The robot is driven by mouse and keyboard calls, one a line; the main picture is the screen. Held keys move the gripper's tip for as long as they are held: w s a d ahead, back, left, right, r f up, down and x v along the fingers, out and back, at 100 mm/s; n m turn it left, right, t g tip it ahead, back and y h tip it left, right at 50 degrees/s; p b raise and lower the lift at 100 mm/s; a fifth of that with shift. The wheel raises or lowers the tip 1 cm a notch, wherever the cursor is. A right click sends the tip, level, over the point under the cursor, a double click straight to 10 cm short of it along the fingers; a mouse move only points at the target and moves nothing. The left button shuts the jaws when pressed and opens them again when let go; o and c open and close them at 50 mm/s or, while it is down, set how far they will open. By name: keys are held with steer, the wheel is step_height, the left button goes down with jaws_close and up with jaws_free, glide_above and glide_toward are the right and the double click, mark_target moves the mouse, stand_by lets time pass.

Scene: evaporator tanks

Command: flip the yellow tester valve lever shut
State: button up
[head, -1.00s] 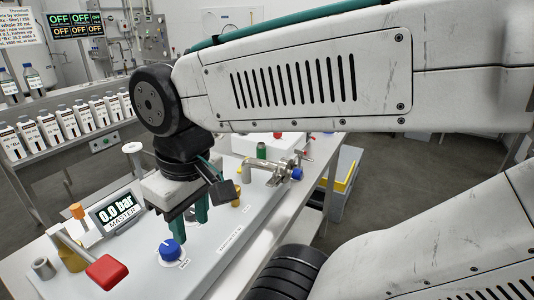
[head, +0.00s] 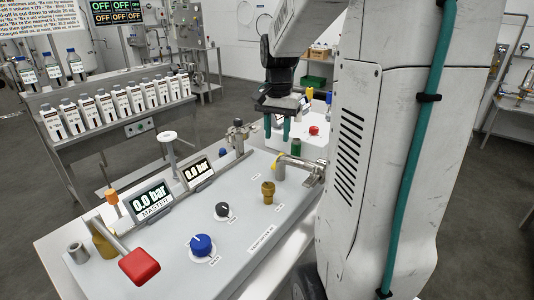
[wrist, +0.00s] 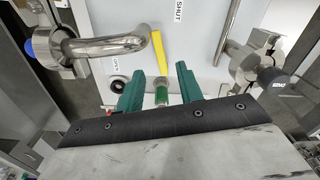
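The yellow tester valve lever (wrist: 159,52) shows in the wrist view, just beyond my fingertips and beside the end of a curved steel pipe (wrist: 105,46). A label reading SHUT (wrist: 179,13) lies past its far end, and an OPEN label (wrist: 115,65) lies to its left. In the head view the yellow lever (head: 279,173) seems to stand at the left end of the pipe. My gripper (head: 277,130) is open above the panel, its green fingers apart and clear of the lever. A green cylinder (wrist: 162,95) shows between the fingers (wrist: 158,82).
A steel fitting with a black knob (wrist: 272,80) stands to the right in the wrist view. The panel (head: 190,260) carries a blue knob (head: 201,245), a brass fitting (head: 268,191), a red-handled lever (head: 139,266) and two gauge displays. Bottles (head: 120,100) line a bench at back left.

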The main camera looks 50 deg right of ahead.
steer(key=shift+d+f, duration=0.3)
steer(key=shift+f, duration=0.15)
step_height(320, 180, down, 7)
steer(key=shift+f, duration=0.1)
